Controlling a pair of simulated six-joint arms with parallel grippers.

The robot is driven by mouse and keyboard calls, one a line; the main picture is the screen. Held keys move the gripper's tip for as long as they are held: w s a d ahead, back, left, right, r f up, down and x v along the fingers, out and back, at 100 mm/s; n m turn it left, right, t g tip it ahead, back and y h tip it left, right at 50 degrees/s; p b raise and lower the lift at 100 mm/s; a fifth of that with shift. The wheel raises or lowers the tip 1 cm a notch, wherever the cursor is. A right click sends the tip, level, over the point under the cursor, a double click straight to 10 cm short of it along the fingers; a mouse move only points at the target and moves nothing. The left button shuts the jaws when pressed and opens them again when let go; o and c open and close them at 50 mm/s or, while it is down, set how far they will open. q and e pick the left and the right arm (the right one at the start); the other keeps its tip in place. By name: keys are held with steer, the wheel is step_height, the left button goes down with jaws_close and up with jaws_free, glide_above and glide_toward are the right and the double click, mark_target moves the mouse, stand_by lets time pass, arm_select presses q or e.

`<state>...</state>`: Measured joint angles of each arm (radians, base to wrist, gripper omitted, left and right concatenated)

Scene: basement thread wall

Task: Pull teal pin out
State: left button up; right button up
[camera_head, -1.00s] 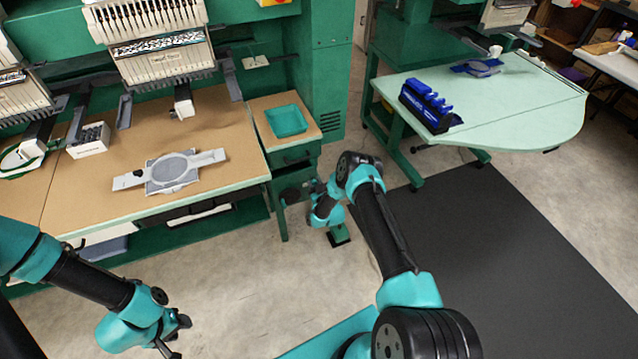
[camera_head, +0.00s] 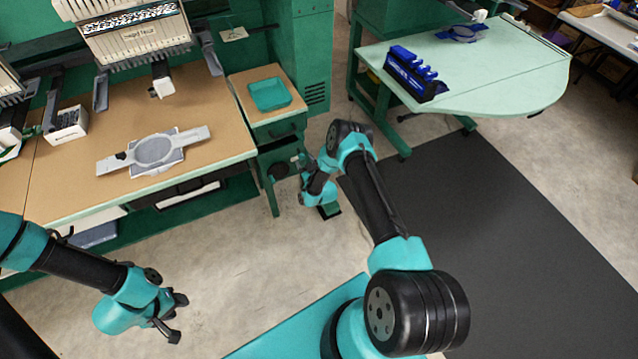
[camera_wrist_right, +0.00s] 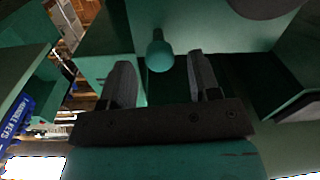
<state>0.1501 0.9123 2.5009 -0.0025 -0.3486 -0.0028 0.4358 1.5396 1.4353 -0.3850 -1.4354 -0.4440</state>
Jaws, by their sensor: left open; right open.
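A round-ended teal pin (camera_wrist_right: 159,54) sticks out of a green surface in the right wrist view. My right gripper (camera_wrist_right: 160,76) is open, with the pin's head showing between and slightly beyond its two dark fingertips. I cannot tell whether either finger touches it. In the head view my right gripper (camera_head: 296,163) is small beside the green stand, and the pin cannot be made out there. My left gripper (camera_head: 175,317) is open and empty over the floor at lower left.
A green stand (camera_head: 286,132) carries a teal tray (camera_head: 270,94). The wooden embroidery table (camera_head: 205,115) holds a grey hoop (camera_head: 153,152). A pale green table (camera_head: 500,80) with a blue rack (camera_head: 415,76) stands at right.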

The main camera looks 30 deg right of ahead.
steer(key=s, duration=1.4)
steer(key=shift+s+a, duration=0.4)
steer(key=shift+a, duration=0.05)
steer(key=s+a+r+m+g+y, duration=0.1)
steer(key=s+a+r+g+y, duration=0.35)
steer(key=a+g, duration=0.4)
steer(key=s+a+r+m+g, duration=0.1)
steer(key=s+a+r+g, duration=0.2)
steer(key=s, duration=0.5)
steer(key=s+a+r+m+g, duration=0.1)
steer(key=s+a+r+g, duration=0.2)
steer(key=s+r+g, duration=0.2)
steer(key=s+r, duration=0.2)
steer(key=s, duration=0.1)
steer(key=shift+s+a+r+g, duration=0.15)
steer(key=shift+a+r+g, duration=0.05)
steer(key=shift+g, duration=0.15)
